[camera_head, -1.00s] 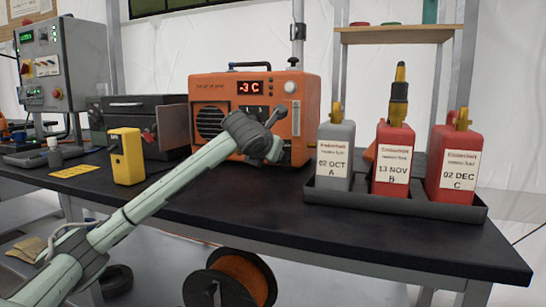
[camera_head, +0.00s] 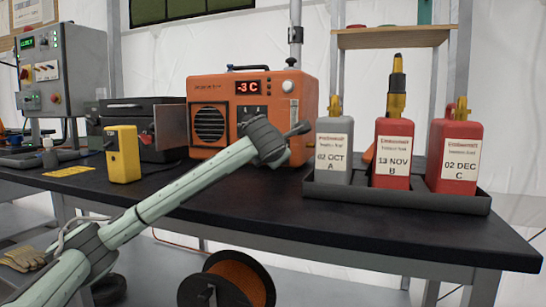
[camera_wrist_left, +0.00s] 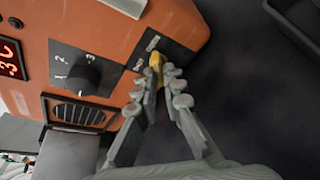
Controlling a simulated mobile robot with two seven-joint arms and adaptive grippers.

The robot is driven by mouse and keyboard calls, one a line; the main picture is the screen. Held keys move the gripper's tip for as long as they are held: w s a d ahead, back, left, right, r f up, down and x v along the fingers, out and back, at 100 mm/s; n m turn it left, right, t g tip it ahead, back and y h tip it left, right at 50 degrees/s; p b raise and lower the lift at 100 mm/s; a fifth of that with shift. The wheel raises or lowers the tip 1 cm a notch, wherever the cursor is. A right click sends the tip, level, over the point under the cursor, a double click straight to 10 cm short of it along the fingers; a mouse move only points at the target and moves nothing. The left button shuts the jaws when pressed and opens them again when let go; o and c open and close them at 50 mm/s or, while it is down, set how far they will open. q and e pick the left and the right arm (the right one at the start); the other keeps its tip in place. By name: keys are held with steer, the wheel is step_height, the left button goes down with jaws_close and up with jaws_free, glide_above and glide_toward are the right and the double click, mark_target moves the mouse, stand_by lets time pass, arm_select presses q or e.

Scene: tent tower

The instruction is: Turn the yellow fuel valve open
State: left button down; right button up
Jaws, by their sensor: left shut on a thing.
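The orange heater (camera_head: 207,88) stands on the black bench and its display reads -3 C. The yellow fuel valve (camera_wrist_left: 156,59) is a small yellow handle on a dark panel at the heater's lower front corner. My left gripper (camera_wrist_left: 159,75) is shut on the valve, its fingertips on either side of the handle. In the head view my left gripper (camera_head: 300,129) is at the heater's right side, and my wrist hides the valve. A black dial (camera_wrist_left: 82,77) marked with numbers sits beside the valve on the heater. My right gripper is not in view.
A black tray (camera_head: 400,197) with a grey can (camera_head: 334,150) and two red cans stands close to the right of my left gripper. A yellow device (camera_head: 122,153) and a dark box (camera_head: 150,110) stand to the left. The bench front is clear.

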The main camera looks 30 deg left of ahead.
arm_select(q)
steer(key=shift+f, duration=0.1)
steer(key=c, duration=1.6)
jaws_free()
steer(key=shift+c, duration=0.2)
steer(key=shift+s, duration=0.1)
steer(key=v, duration=1.2)
